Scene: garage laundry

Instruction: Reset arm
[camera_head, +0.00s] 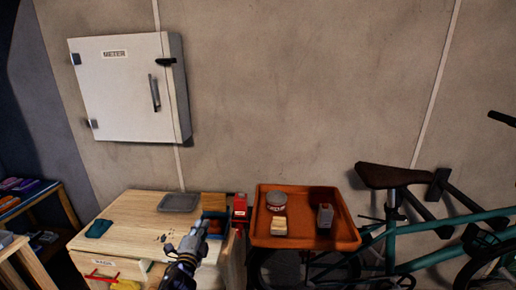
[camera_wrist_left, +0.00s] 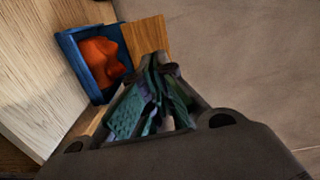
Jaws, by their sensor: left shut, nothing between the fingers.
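My left gripper (camera_head: 203,224) reaches up from the bottom of the head view, over the right part of the wooden bench (camera_head: 135,215). It is shut with nothing held. In the left wrist view its dark and teal fingers (camera_wrist_left: 158,75) are close together. They are near a blue box (camera_wrist_left: 82,62) holding an orange item (camera_wrist_left: 102,60), beside a wooden block (camera_wrist_left: 148,36). I cannot tell whether the fingers touch the block. My right gripper is not in view.
A grey tray (camera_head: 180,202) and a teal cloth (camera_head: 98,228) lie on the bench. A red object (camera_head: 240,208) stands at its right edge. An orange tray (camera_head: 262,236) holds a can (camera_head: 276,200) and small items. A bicycle (camera_head: 420,262) stands right; a white cabinet (camera_head: 120,95) hangs above.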

